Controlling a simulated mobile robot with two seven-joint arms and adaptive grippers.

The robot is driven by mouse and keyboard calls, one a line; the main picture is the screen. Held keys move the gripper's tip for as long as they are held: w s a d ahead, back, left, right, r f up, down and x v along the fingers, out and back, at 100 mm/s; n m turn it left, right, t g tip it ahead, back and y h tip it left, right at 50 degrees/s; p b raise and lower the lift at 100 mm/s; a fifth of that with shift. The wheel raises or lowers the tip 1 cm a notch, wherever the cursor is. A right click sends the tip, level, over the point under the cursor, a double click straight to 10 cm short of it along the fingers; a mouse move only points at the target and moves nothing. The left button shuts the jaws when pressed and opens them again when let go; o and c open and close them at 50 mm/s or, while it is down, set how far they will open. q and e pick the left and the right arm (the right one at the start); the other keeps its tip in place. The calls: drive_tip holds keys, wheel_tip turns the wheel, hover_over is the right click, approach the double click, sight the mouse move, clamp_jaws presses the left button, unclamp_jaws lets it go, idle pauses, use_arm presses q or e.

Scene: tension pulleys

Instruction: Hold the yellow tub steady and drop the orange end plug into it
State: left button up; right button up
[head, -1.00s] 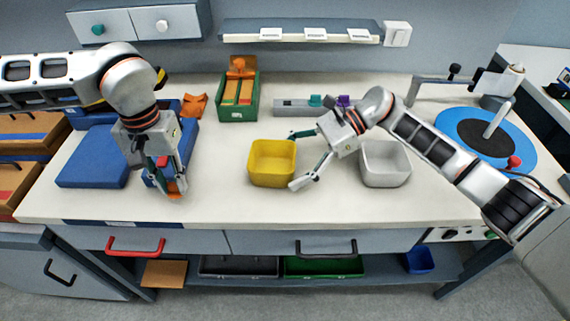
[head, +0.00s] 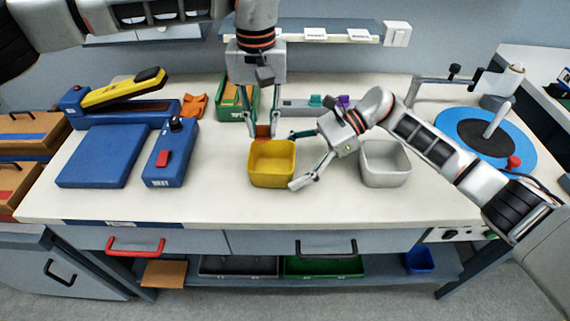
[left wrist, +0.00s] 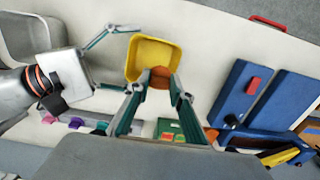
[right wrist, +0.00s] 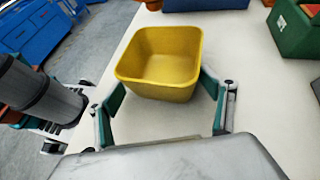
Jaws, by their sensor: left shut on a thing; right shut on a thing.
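The yellow tub (head: 272,178) stands upright on the bench, and its inside looks empty in the right wrist view (right wrist: 160,68). My right gripper (head: 300,160) is shut on the tub, with one finger on either side of it in the right wrist view (right wrist: 165,100). My left gripper (head: 263,136) points down at the tub's back rim in the head view. It is shut on the orange end plug (head: 263,131), which also shows between its fingers in the left wrist view (left wrist: 160,78). The plug overlaps the tub's rim there; its exact height is unclear.
A grey tub (head: 385,165) stands to the right, beyond my right gripper. A green box (head: 232,106) is behind my left gripper. A blue device with a red button (head: 170,155) and a blue plate (head: 95,156) lie at the left. The bench in front of the yellow tub is clear.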

sight(263, 135)
use_arm(q)
drive_tip(key=shift+f, duration=2.85)
drive_tip(key=o, duration=0.8)
drive_tip(key=shift+o, duration=0.2)
wheel_tip(263, 135, up, 12)
drive_tip(key=shift+w+r, duration=0.1)
